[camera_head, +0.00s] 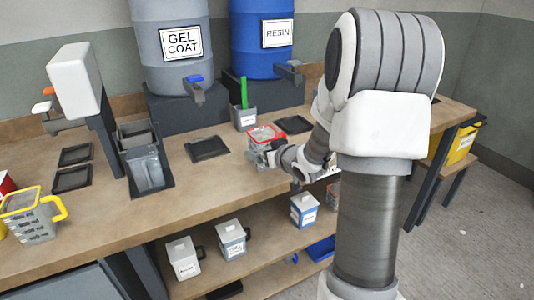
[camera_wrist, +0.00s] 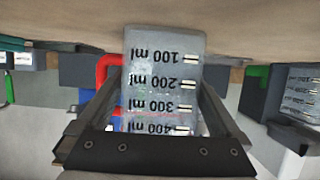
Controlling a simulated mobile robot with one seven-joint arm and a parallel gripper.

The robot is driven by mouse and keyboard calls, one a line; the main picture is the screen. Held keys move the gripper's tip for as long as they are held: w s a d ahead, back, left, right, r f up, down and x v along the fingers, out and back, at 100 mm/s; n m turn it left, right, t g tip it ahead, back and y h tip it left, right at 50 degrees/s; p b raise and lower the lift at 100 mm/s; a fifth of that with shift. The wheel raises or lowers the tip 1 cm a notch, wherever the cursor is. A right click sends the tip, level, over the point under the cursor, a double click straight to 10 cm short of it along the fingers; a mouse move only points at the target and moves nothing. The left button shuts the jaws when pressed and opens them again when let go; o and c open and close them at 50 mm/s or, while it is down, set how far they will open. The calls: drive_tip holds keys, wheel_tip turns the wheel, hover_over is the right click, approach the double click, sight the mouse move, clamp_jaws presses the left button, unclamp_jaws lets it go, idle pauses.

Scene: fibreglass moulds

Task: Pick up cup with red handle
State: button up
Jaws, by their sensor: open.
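The cup with the red handle (camera_head: 266,133) stands on the workbench (camera_head: 215,180), a clear grey measuring cup with a red rim. In the wrist view the cup (camera_wrist: 165,55) appears upside down, with printed marks from 100 to 400 ml. Its red handle (camera_wrist: 104,68) shows at the cup's left in that view. My gripper (camera_wrist: 160,88) is open, with one finger on each side of the cup body. I cannot tell whether the fingers touch it. In the head view my gripper (camera_head: 271,154) is at the cup's near side and partly hides it.
Black trays (camera_head: 207,148) lie on the bench. The gel coat drum (camera_head: 172,45) and resin drum (camera_head: 262,40) stand at the back. A yellow-handled cup (camera_head: 32,220) is at far left. Lidded containers (camera_head: 232,240) fill the lower shelf.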

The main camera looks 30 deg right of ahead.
drive_tip(key=shift+x, duration=0.85)
drive_tip(key=c, duration=1)
drive_tip(key=shift+r, duration=0.1)
